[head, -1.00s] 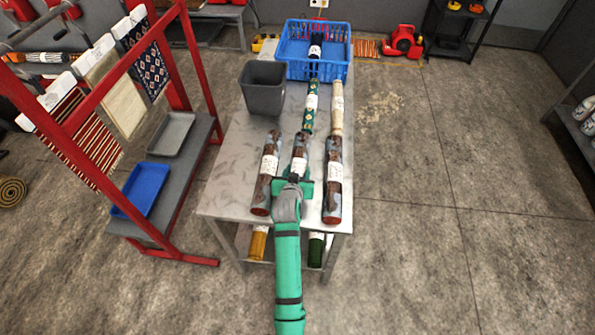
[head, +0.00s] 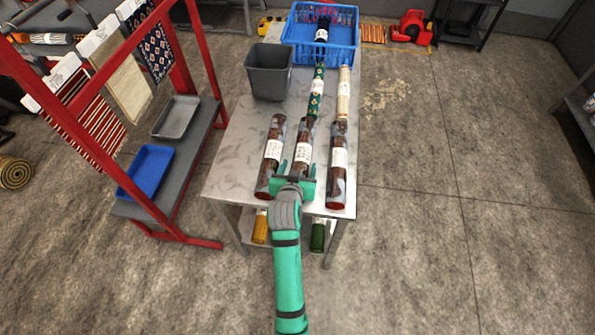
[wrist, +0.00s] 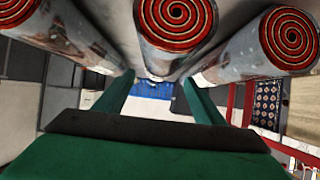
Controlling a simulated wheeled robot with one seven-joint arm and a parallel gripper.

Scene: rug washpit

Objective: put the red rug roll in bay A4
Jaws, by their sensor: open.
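Three dark red-brown rug rolls with white labels lie side by side on the metal table: left (head: 270,160), middle (head: 302,150) and right (head: 338,165). Their ends show red spirals in the wrist view: middle (wrist: 175,22), one at the right (wrist: 290,38), one at the left (wrist: 20,8). I cannot read the labels or tell which roll is meant. My green gripper (head: 297,172) is open at the near end of the middle roll. In the wrist view its fingers (wrist: 158,92) are spread, with the middle roll above the gap. I cannot make out a bay marked A4.
A grey bin (head: 268,72), a green patterned roll (head: 316,92), a cream roll (head: 344,92) and a blue crate (head: 320,45) stand farther back on the table (head: 232,165). A red rack (head: 95,130) with hanging rugs is left.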

